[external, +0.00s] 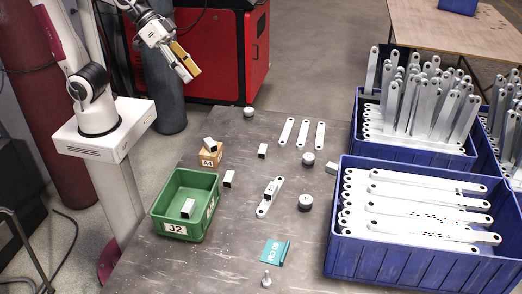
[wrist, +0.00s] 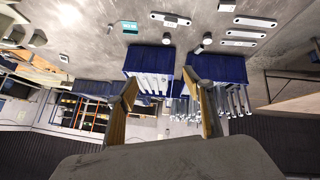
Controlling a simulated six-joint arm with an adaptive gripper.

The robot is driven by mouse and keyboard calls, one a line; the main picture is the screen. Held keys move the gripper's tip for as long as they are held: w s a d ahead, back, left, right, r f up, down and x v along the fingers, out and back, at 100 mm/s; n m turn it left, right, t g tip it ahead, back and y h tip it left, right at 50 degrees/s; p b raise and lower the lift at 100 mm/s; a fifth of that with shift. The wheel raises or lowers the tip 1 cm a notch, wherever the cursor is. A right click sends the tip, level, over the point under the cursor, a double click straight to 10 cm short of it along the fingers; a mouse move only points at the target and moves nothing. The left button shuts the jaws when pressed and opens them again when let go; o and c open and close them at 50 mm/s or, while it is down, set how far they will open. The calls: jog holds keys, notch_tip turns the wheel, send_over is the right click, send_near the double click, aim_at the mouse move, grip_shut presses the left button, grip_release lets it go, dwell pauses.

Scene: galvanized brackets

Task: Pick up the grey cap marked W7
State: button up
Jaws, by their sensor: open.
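Three round grey caps stand on the table in the external view: one near the far edge (external: 249,112), one in the middle (external: 308,159), and one nearer the blue crate (external: 306,202). The nearest has a dark side with a light mark. I cannot read W7 on any of them. My gripper (external: 187,63) is raised at the upper left, well away from all the caps. In the wrist view my gripper (wrist: 162,92) has its two tan-padded fingers wide apart with nothing held between them.
A green bin labelled J2 (external: 171,222), a wooden block marked A4 (external: 209,159), a teal part (external: 275,252) and several white-and-black blocks share the table. Flat brackets (external: 303,133) lie behind the middle cap. Blue crates of brackets (external: 400,270) fill the right side.

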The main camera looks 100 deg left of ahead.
jog(key=w+a+n+t, duration=0.1)
jog(key=w+a+n, duration=0.15)
jog(key=w, duration=0.75)
jog(key=w+a+f+n+y, duration=0.35)
jog(key=w+a+f, duration=0.3)
jog(key=a, duration=0.25)
jog(key=w+a+f+n+y, duration=0.35)
jog(key=w+a+f, duration=0.3)
jog(key=a, duration=0.25)
jog(key=n+g+y, duration=0.6)
jog(key=g+y, duration=0.1)
jog(key=g, duration=0.1)
send_over(248, 112)
jog(key=w+d, duration=0.6)
jog(key=w, duration=0.2)
notch_tip(248, 112, down, 19)
jog(key=s+f+g, duration=0.1)
jog(key=s, duration=0.1)
jog(key=s+a+f+g, duration=0.1)
jog(key=s+f, duration=0.1)
jog(key=s+f+g, duration=0.1)
jog(key=s+f, duration=0.1)
jog(key=shift+s+a+n+y, duration=0.2)
jog(key=shift+s+n+y, duration=0.1)
jog(key=shift+s+n, duration=0.05)
jog(key=shift+s+f+g, duration=0.25)
jog(key=shift+s+g, duration=0.15)
jog(key=shift+s, duration=0.2)
jog(key=shift+a, duration=0.2)
